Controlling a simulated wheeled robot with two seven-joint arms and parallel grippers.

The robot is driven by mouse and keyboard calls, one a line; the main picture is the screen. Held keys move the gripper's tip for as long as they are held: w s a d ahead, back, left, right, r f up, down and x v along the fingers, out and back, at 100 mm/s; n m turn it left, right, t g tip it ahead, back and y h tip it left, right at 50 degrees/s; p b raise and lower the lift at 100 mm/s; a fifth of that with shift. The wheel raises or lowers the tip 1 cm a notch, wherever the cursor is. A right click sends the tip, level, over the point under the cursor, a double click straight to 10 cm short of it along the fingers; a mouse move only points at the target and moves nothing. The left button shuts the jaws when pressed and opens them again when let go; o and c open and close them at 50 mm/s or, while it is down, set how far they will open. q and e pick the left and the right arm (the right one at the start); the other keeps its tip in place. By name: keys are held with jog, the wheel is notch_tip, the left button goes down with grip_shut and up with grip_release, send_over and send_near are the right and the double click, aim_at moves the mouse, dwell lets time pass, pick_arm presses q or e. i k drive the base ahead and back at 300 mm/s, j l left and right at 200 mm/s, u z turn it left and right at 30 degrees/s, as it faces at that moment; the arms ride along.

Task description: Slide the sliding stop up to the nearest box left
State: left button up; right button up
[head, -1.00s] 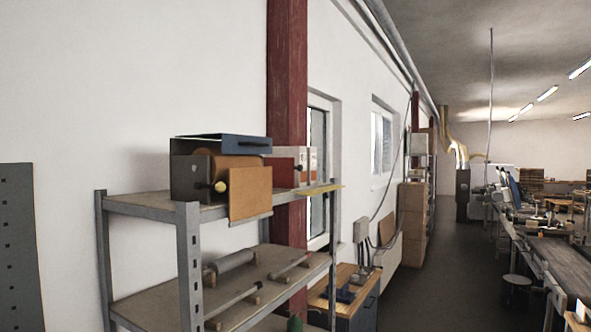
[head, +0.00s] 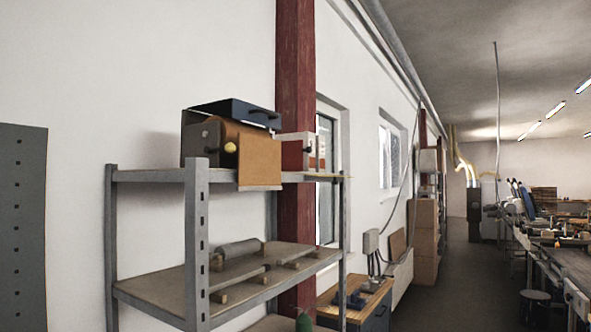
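I cannot make out the sliding stop or the boxes of the task in the head view. A long workbench or conveyor line (head: 572,262) runs along the right edge, with many small items on it too far off to tell apart. Neither of my grippers shows in the head view.
A grey metal shelf (head: 197,240) stands close at the left, with a dark case (head: 235,110) and a brown board (head: 260,155) on top. A wooden cabinet (head: 372,303) and stacked cartons (head: 425,240) line the wall. The floor aisle (head: 450,285) is clear.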

aim_at(292, 153)
jog(key=i+l+u, duration=0.15)
jog(key=u, duration=0.3)
jog(key=i+l+u, duration=0.1)
jog(key=l+u, duration=0.2)
jog(key=u, duration=0.15)
jog(key=i+l+u, duration=0.2)
jog(key=l, duration=0.6)
jog(key=i+l+u, duration=0.15)
jog(key=l, duration=0.7)
jog(key=l+u, duration=0.2)
jog(key=l, duration=0.6)
